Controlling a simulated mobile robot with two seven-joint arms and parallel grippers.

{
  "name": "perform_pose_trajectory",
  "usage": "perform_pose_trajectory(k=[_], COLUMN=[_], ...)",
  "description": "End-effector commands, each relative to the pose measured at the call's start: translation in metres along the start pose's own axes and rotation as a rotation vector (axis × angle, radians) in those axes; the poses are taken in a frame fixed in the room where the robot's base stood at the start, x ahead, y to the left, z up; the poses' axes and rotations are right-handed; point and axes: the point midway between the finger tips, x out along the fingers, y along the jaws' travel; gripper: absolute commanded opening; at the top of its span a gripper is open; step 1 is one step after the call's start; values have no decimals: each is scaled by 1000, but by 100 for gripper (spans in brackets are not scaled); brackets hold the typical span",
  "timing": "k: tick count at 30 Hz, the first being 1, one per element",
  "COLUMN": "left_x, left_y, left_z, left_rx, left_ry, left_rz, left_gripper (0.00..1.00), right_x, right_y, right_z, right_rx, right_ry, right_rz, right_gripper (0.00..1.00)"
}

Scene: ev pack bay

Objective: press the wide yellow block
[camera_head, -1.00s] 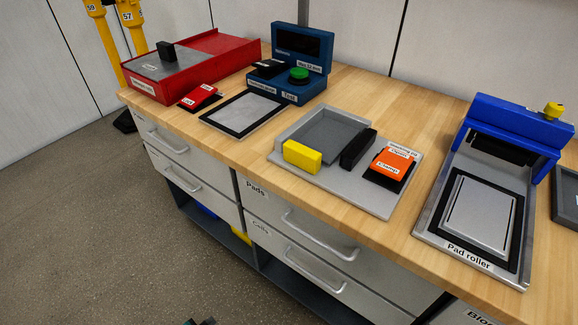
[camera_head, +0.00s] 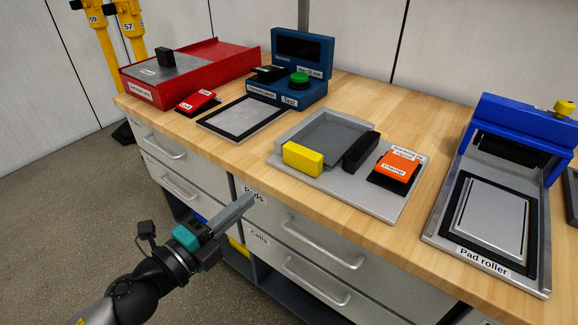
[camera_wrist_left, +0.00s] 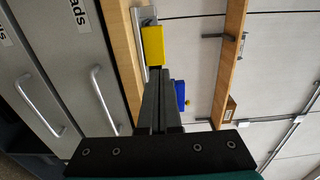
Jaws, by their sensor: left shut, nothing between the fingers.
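The wide yellow block (camera_head: 303,158) sits at the front left of a grey fixture plate (camera_head: 378,203) on the wooden bench, against a shallow grey tray (camera_head: 335,135). My left gripper (camera_head: 248,200) is shut and empty. It is in front of the bench, near the drawer fronts, lower left of the block and apart from it. In the left wrist view the yellow block (camera_wrist_left: 153,45) shows just beyond the shut fingertips (camera_wrist_left: 160,75). My right gripper is not in view.
On the same plate are a black block (camera_head: 361,152) and an orange rocker switch (camera_head: 397,166). A pad roller (camera_head: 480,225) stands to the right. A blue tester (camera_head: 290,85) and a red box (camera_head: 190,72) stand to the left. Drawer handles (camera_head: 325,250) jut out below the bench edge.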

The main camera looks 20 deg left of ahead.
Motion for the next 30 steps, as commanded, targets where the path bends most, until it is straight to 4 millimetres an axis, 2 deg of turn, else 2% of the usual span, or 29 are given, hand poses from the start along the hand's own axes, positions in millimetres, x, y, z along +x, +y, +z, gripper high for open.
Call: perform_pose_trajectory(k=[9,14,30], left_x=[1,8,63], left_y=[0,-1,-1], left_z=[0,0,1], left_rx=[0,-1,0], left_ry=[0,1,0], left_rz=[0,-2,-2], left_gripper=[0,0,0], right_x=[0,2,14], right_y=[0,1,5], right_z=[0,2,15], right_rx=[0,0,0], right_ry=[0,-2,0], right_rz=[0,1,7], right_gripper=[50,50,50])
